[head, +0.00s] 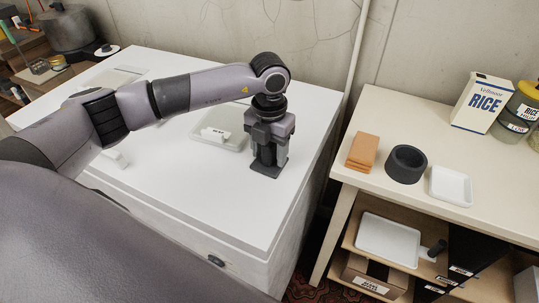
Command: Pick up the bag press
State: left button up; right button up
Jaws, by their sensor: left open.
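A dark grey piece with a flat rectangular base (266,171) stands upright on the white top of the chest unit, near its right edge. I take it to be the bag press. My left gripper (268,152) points straight down over it, with its fingers on either side of the upper part. The jaws are open, and I cannot tell whether they touch it. The gripper hides most of its upper part. My right gripper is not in view.
The white chest top (200,203) is mostly clear. A pale panel with a white block (216,134) lies behind the gripper.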

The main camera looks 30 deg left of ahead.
pick_arm(q)
grip_shut()
jog(key=shift+r, duration=0.15)
notch_tip(320, 180, up, 20)
jog(key=shift+b, duration=0.4)
dwell(0.4)
